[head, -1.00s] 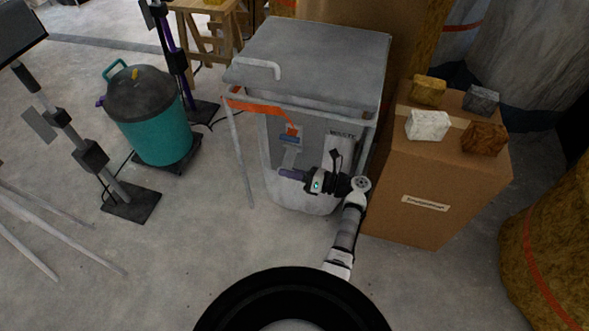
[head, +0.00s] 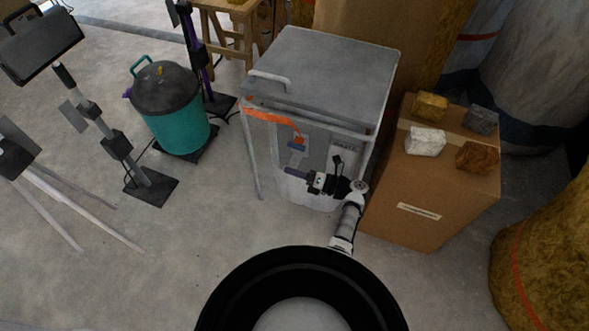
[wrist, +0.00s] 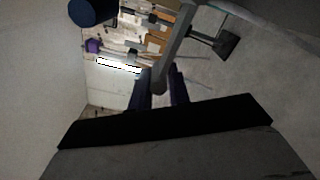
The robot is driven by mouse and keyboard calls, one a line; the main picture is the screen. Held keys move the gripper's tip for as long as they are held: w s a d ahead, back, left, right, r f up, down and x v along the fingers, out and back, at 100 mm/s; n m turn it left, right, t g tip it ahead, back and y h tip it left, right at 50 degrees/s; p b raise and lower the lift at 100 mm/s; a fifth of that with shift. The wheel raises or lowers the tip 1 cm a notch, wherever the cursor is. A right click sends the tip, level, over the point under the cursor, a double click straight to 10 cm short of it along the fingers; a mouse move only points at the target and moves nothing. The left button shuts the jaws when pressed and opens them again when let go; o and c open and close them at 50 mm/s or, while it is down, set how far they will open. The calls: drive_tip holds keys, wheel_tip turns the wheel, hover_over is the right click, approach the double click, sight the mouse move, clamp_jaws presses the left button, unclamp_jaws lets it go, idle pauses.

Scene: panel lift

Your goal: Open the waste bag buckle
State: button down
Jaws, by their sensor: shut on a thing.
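The waste bin (head: 330,56) is a grey lidded box in a pale frame. An orange strap (head: 266,115) runs across its front to an orange and blue buckle (head: 297,143). A grey strap piece (head: 296,158) hangs below the buckle. My gripper (head: 292,171) is in front of the bin, at the lower end of this grey piece. In the wrist view, my gripper (wrist: 162,88) has its dark fingers closed around the rounded end of a grey bar-like piece (wrist: 176,45). I cannot see the buckle's catch clearly.
A cardboard box (head: 430,190) with several rough blocks on top stands close right of the bin. A teal drum (head: 180,123) and dark stands (head: 150,186) are at the left. The floor between the drum and the bin is clear.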

drive_tip(key=shift+w+d+r, duration=0.15)
drive_tip(key=shift+w+r, duration=0.1)
drive_tip(key=shift+r, duration=0.15)
drive_tip(key=c, duration=1.5)
unclamp_jaws()
drive_tip(key=shift+o, duration=0.7)
drive_tip(key=shift+s, duration=0.1)
drive_tip(key=shift+f, duration=0.15)
drive_tip(key=b+v, duration=0.1)
drive_tip(key=v, duration=1.1)
drive_tip(key=shift+b, duration=0.3)
drive_tip(key=shift+s, duration=0.1)
